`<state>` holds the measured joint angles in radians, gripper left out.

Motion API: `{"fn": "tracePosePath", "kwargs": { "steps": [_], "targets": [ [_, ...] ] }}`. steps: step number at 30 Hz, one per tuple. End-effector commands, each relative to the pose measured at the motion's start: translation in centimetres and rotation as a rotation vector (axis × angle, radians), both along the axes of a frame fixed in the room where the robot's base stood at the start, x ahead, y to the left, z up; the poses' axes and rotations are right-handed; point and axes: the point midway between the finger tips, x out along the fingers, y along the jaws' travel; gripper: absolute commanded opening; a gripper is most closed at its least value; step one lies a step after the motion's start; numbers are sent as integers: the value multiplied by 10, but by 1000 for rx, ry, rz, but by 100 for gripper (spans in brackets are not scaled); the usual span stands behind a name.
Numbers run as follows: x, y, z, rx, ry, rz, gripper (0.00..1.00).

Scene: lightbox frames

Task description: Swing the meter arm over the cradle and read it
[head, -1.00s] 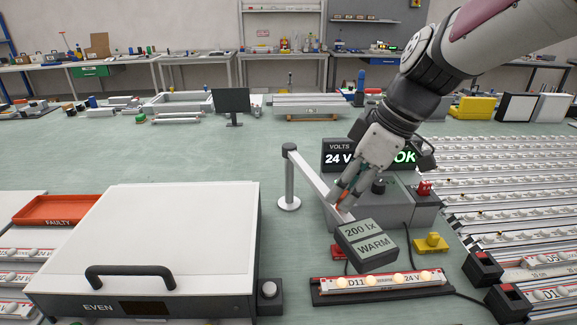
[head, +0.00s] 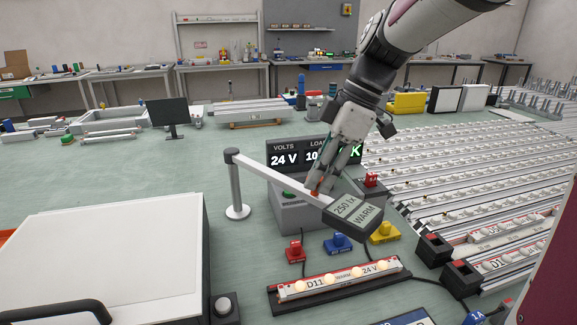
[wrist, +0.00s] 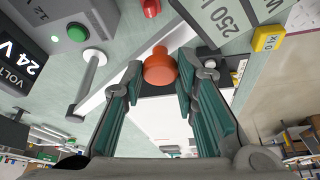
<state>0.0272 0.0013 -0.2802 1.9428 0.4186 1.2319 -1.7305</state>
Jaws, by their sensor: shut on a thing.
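The meter arm (head: 280,178) is a pale bar running from a grey post (head: 236,190) to a dark meter head (head: 366,226). The head's screen reads "250 lx WARM"; part of it shows in the wrist view (wrist: 222,20). My gripper (head: 317,188) is shut on the arm's orange knob (wrist: 160,68), between both fingers in the wrist view (wrist: 160,78). The black cradle (head: 345,294) holds strip D11 (head: 313,284), labelled 24 V, with its lamps lit. In the head view the meter head appears behind and above the strip; its exact overlap is unclear.
A grey supply box (head: 290,213) stands behind the bar; its display shows 24 V, partly hidden by my arm. Red (head: 295,251), blue (head: 337,243) and yellow (head: 384,233) blocks stand behind the cradle. A white-lidded box (head: 120,255) is at left. Strip racks fill the right.

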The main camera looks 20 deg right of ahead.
Motion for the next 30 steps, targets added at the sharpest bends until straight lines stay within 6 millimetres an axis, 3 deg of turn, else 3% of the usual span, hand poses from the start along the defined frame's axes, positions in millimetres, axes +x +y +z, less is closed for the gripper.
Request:
{"fn": "tracePosePath", "kwargs": {
  "steps": [1,3,16,30],
  "targets": [
    [0,0,0,-1,2,-1,32],
    [0,0,0,-1,2,-1,47],
    [0,-3,7,-1,-2,-2,47],
    [-10,-35,87,-2,-2,-2,47]
  ]
}}
